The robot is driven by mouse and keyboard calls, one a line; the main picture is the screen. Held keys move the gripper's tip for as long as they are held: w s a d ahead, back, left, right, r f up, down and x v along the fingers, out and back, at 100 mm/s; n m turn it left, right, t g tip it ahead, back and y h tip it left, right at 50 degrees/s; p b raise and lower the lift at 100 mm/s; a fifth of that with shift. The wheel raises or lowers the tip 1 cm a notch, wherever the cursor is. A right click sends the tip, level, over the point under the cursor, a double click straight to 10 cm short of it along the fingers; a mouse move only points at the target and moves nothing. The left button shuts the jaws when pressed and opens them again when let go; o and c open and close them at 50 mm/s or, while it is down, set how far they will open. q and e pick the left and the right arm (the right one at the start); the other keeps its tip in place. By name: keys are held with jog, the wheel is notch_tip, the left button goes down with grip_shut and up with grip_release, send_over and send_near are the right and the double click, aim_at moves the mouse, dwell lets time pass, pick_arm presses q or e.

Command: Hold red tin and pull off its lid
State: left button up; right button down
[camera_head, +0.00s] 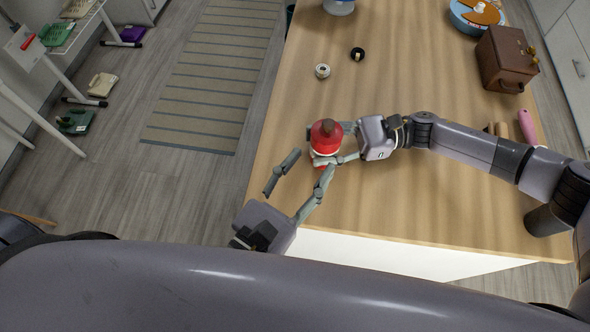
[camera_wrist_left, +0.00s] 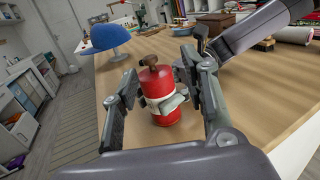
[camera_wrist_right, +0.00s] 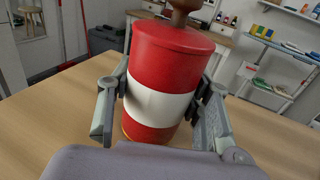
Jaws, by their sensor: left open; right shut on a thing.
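The red tin (camera_head: 324,150) stands upright on the wooden table near its left edge. It has a white band and a red lid (camera_head: 326,130) with a brown knob (camera_head: 327,124). The lid sits on the tin in the right wrist view (camera_wrist_right: 172,36). My right gripper (camera_head: 333,145) is shut on the tin from the right, its fingers around the white band (camera_wrist_right: 160,105). My left gripper (camera_head: 301,172) is open and empty at the near left of the tin. In the left wrist view the tin (camera_wrist_left: 161,100) is between and beyond its open fingers (camera_wrist_left: 165,95).
A small white-topped round item (camera_head: 322,71) and a black one (camera_head: 357,54) lie farther back. A brown case (camera_head: 506,60), a blue bowl (camera_head: 463,22) and a pink object (camera_head: 527,127) are at the right. The table centre is clear.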

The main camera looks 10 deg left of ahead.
aim_at(329, 123)
pick_arm(q)
jog(key=shift+n+y, duration=0.4)
jog(key=shift+y, duration=0.3)
jog(key=x, duration=0.3)
jog(key=a+x, duration=0.1)
jog(key=x, duration=0.3)
jog(key=f+x, duration=0.1)
jog(key=x, duration=0.3)
jog(key=shift+w+a, duration=0.15)
jog(key=shift+w, duration=0.15)
grip_shut()
jog(key=shift+r, duration=0.2)
dwell(0.5)
jog(key=shift+r, duration=1)
